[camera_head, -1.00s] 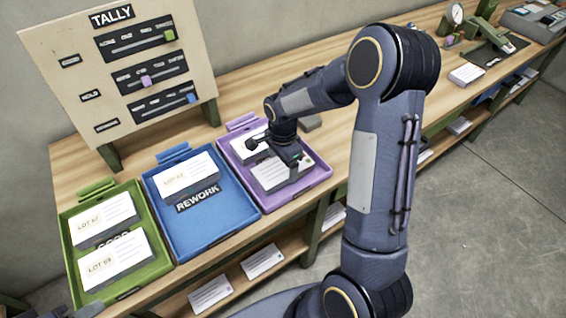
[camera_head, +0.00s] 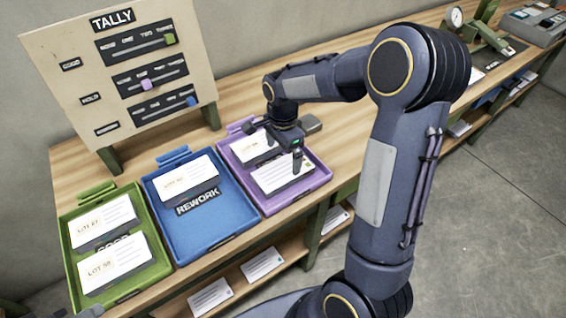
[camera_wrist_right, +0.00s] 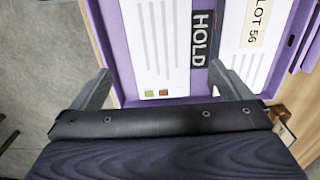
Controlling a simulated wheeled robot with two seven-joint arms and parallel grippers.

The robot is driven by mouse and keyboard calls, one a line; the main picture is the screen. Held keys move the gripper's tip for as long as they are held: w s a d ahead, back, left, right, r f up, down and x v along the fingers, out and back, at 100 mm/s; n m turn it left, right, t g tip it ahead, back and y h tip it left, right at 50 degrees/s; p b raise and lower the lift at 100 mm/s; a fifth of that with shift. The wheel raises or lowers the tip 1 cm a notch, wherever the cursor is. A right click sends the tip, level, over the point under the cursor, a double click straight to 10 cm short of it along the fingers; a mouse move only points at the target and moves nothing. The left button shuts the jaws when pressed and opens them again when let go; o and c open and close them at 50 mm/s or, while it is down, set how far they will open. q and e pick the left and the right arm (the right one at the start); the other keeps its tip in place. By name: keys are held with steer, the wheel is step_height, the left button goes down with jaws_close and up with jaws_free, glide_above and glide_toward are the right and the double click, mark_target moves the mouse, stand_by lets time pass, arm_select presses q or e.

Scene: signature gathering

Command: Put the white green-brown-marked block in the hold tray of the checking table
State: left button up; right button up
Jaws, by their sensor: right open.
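The white block with green and brown marks (camera_wrist_right: 160,45) lies flat in the purple hold tray (camera_wrist_right: 110,25), left of the HOLD label in the right wrist view. In the head view it is the front block (camera_head: 273,180) in the hold tray (camera_head: 302,195). My right gripper (camera_head: 282,143) is open and empty, just above the tray. In the right wrist view its spread fingers (camera_wrist_right: 162,88) stand either side of the block's near end, seemingly clear of it.
A white LOT 56 block (camera_wrist_right: 250,50) shares the hold tray. The blue rework tray (camera_head: 228,222) holds one block; the green tray (camera_head: 165,262) holds two. A tally board (camera_head: 60,50) stands behind.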

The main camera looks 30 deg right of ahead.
mark_target(283, 170)
steer(key=s+a+r+n+t+y, duration=0.2)
steer(key=s+a+r+n+t, duration=0.1)
steer(key=s+r+n, duration=0.7)
steer(key=s+a+n+t+y, duration=0.1)
steer(key=s+a+n, duration=0.1)
steer(key=s, duration=0.4)
steer(key=s+a+n+t, duration=0.1)
steer(key=s+a+n, duration=0.1)
steer(key=s, duration=0.4)
steer(key=shift+a+n+t+y, duration=0.15)
steer(key=shift+n+t+y, duration=0.2)
steer(key=shift+n, duration=0.45)
